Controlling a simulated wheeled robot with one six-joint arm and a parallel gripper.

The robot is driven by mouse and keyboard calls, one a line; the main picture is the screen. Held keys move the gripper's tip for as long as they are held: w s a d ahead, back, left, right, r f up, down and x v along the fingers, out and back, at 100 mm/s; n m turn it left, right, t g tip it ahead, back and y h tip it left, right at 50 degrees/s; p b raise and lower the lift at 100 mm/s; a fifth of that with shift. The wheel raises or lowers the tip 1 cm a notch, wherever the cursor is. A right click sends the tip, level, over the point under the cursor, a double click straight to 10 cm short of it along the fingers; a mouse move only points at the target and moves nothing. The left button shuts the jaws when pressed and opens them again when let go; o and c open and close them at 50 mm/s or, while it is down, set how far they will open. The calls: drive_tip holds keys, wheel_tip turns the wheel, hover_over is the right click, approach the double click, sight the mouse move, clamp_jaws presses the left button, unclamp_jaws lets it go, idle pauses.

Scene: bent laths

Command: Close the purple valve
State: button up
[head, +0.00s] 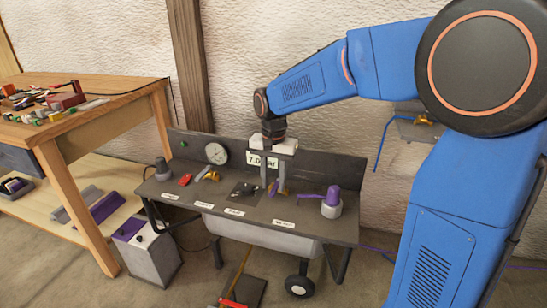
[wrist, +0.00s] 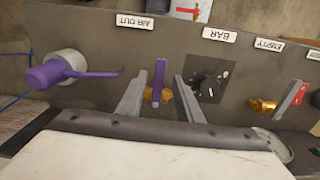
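The purple valve has a long purple handle (wrist: 159,76) on a brass body (wrist: 152,95), set in the grey panel behind the AIR OUT label (wrist: 149,21). In the head view its purple handle (head: 274,188) is partly hidden by my fingers. My gripper (head: 272,185) points down over the panel. In the wrist view my gripper (wrist: 161,82) is open, with one finger on each side of the handle. A gap shows between the handle and each finger. The handle points towards the label, at the panel's front edge.
A purple knob with a long arm (head: 333,196) stands to the right on the panel. A wooden workbench (head: 60,120) with parts stands at left.

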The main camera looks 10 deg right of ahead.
sight(274, 190)
wheel_tip(274, 190, up, 16)
drive_tip(key=shift+r, duration=0.2)
drive_tip(key=shift+s, duration=0.1)
idle(0.4)
drive_tip(key=s+d+f+n+t, duration=0.1)
drive_tip(key=s+d+f, duration=0.3)
drive_tip(key=s, duration=0.5)
drive_tip(key=s+d+f+n+t, duration=0.2)
drive_tip(key=s+d+f, duration=0.3)
drive_tip(key=s, duration=0.4)
drive_tip(key=s+d+f+n+t, duration=0.1)
drive_tip(key=s+d+f+n, duration=0.2)
drive_tip(key=s, duration=0.7)
drive_tip(key=shift+d+f+t, duration=0.4)
drive_tip(key=shift+d+f, duration=0.25)
drive_tip(key=shift+f, duration=0.25)
drive_tip(key=shift+s, duration=0.1)
